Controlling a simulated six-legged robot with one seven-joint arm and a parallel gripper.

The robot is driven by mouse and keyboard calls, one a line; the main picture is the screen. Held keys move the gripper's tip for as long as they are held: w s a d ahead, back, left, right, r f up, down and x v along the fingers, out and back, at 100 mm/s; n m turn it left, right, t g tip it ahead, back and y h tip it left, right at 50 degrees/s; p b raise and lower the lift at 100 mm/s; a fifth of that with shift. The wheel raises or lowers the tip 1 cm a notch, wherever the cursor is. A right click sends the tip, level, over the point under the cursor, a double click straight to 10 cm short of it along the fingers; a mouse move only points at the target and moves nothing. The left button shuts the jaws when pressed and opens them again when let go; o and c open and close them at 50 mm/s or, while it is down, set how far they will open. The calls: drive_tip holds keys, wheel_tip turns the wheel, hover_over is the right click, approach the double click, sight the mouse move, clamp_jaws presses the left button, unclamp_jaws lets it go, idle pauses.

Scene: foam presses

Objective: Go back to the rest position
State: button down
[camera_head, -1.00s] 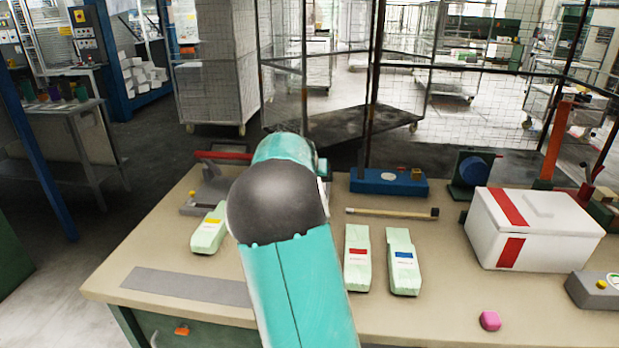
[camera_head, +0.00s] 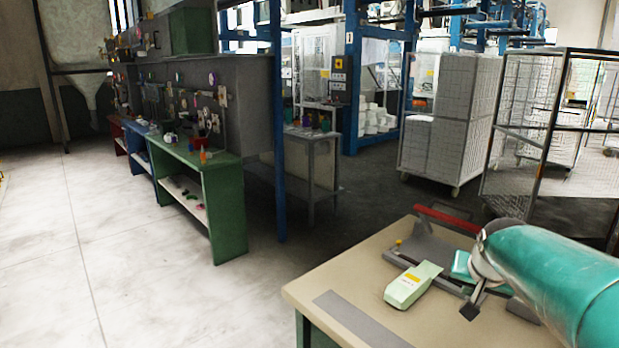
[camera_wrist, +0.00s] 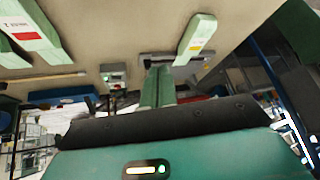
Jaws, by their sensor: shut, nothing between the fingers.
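My gripper (camera_wrist: 158,75) shows in the wrist view as two green fingers side by side, shut with nothing between them. In the head view my teal arm reaches in from the right above the table, and its end hides part of the tabletop. A pale green foam block with a yellow label (camera_head: 413,285) lies on the beige table (camera_head: 365,272), left of my arm's end and apart from it. It also shows in the wrist view (camera_wrist: 197,38). A red-labelled block (camera_wrist: 30,38) lies at the upper left of the wrist view.
A grey press with a red handle (camera_head: 447,219) stands behind the yellow-labelled block. A grey strip (camera_head: 357,320) lies near the table's front edge. A green workbench (camera_head: 215,190) and a blue post (camera_head: 277,130) stand at left. Open pale floor (camera_head: 110,260) lies left of the table.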

drive_tip(key=s+a+f+n+y, duration=0.2)
drive_tip(key=s+a+n, duration=0.4)
drive_tip(key=s+a, duration=1.3)
drive_tip(key=shift+f+g, duration=0.25)
drive_tip(key=shift+g, duration=0.15)
drive_tip(key=shift+a, duration=0.2)
